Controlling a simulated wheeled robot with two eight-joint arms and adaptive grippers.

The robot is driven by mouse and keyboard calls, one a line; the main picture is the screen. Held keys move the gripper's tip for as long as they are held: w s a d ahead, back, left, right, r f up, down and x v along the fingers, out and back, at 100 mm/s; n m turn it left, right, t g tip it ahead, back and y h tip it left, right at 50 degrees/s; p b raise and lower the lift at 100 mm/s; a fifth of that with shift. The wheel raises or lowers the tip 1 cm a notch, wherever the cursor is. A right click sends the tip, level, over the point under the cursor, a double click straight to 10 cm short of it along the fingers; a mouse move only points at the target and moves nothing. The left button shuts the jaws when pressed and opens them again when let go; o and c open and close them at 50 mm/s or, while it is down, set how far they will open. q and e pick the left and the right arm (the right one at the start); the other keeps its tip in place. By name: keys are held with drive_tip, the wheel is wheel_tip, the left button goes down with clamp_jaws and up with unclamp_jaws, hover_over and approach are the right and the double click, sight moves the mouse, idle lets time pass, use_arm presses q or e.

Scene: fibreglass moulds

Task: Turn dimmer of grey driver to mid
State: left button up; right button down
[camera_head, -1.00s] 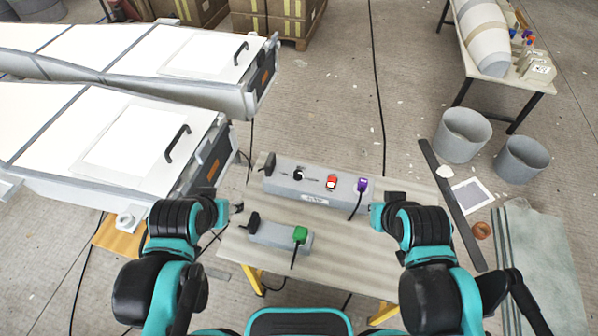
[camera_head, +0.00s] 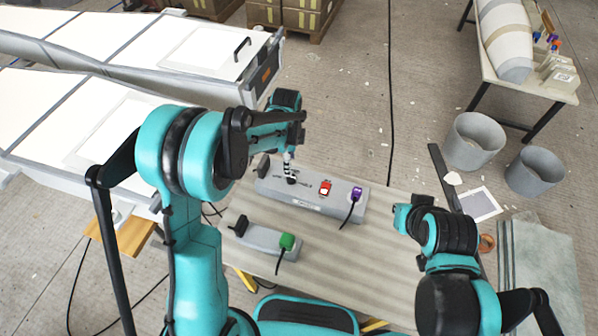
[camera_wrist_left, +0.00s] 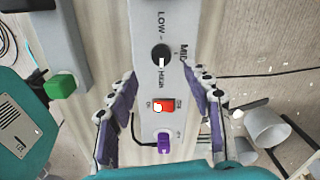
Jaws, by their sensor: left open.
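The grey driver (camera_head: 308,187) is a long box on the bench, with a black round dimmer knob (camera_head: 291,181) near its left end. In the left wrist view the knob (camera_wrist_left: 161,54) has a white mark towards the HIGH label; LOW is at the opposite side and MID to the right. A red rocker switch (camera_head: 325,188) and a purple plug (camera_head: 356,193) sit further along. My left gripper (camera_head: 289,164) is above the knob.
A smaller grey box (camera_head: 262,238) with a green plug (camera_head: 287,241) lies nearer me on the bench (camera_head: 375,260). White moulds (camera_head: 100,65) stand at the left. Grey buckets (camera_head: 474,141) stand on the floor at the right. The bench's right part is clear.

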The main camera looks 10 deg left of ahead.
sight(291, 179)
use_arm(q)
drive_tip(key=shift+w+d+f, duration=0.15)
drive_tip(key=shift+f, duration=0.7)
wheel_tip(291, 179, down, 7)
drive_tip(key=b, duration=0.2)
drive_tip(key=shift+b, duration=0.3)
drive_tip(key=shift+r, duration=0.1)
drive_tip(key=c, duration=1.2)
